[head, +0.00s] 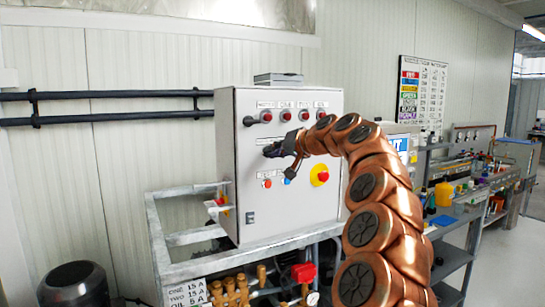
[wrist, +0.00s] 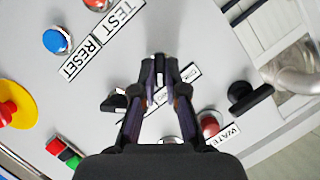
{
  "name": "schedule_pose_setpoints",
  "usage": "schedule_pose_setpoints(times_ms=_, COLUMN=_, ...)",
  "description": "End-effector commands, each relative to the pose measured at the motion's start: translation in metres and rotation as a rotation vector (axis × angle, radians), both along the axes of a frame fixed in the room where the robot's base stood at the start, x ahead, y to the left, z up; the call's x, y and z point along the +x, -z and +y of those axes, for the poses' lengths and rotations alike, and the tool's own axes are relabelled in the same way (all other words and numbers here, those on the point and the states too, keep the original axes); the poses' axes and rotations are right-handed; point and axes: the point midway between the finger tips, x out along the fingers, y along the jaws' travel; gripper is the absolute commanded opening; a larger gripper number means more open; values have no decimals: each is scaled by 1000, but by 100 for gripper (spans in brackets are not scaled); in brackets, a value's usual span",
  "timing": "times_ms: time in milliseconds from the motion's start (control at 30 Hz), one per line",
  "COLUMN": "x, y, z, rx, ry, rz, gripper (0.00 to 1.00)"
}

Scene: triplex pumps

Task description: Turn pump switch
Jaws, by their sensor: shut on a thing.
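The pump switches are on the front of a grey control box (head: 262,209). My gripper (head: 272,150) is at the left-middle of this panel in the head view. In the wrist view my gripper (wrist: 159,68) points at the panel, its fingertips close together on a switch that they mostly hide. A black switch handle (wrist: 114,103) shows just left of the fingers, and another black switch (wrist: 249,98) stands apart to the right. A white label lies beside the fingertips, partly covered.
A red lamp (wrist: 209,125) is close to the right finger. A blue button (wrist: 57,41) and a yellow-backed red stop button (wrist: 14,106) lie to the left. A metal frame (head: 185,236) with pipes stands below the box. A workbench is at the right.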

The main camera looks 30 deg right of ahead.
Motion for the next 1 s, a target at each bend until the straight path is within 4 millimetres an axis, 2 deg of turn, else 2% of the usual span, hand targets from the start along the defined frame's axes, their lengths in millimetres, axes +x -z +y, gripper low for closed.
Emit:
schedule_pose_setpoints(times_ms=600, x=0, y=0, z=3, rx=-488, ry=3, rz=36, gripper=0)
schedule_pose_setpoints(times_ms=1000, x=0, y=-3, z=4, rx=-651, ry=3, rz=50, gripper=0)
